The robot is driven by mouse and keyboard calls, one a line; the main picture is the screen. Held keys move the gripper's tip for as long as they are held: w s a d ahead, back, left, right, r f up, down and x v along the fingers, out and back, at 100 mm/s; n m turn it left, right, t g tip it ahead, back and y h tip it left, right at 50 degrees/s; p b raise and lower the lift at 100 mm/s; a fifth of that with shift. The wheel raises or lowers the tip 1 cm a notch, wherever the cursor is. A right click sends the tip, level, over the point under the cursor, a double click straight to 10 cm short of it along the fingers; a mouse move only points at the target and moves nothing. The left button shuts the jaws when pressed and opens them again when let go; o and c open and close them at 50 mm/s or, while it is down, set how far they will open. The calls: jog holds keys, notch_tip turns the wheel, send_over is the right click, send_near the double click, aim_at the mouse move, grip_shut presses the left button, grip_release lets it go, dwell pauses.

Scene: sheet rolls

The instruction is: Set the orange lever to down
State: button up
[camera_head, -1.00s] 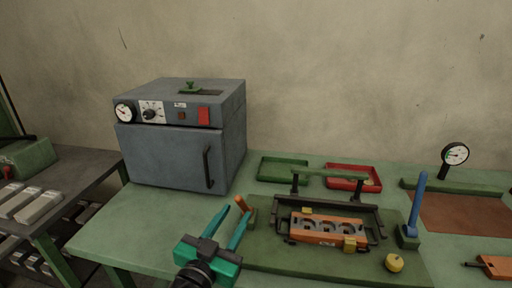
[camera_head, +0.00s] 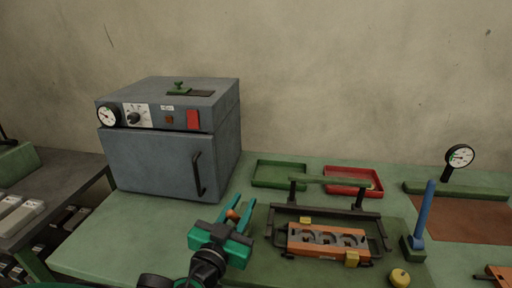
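The orange lever (camera_head: 233,213) stands at the left end of the dark green fixture board on the bench. Only its upper part shows; its base is hidden behind my gripper. My gripper (camera_head: 238,211) has its two teal fingers spread, one on each side of the orange lever in this view. I cannot tell whether either finger touches it. In the earlier view the lever leaned up and to the left from a small green mount.
A black frame holds an orange block (camera_head: 327,240) right of my gripper. A blue lever (camera_head: 424,212) and a yellow knob (camera_head: 399,278) stand further right. A grey oven (camera_head: 170,138), a green tray (camera_head: 279,174) and a red tray (camera_head: 353,180) sit behind.

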jog(key=shift+a, duration=0.1)
grip_shut()
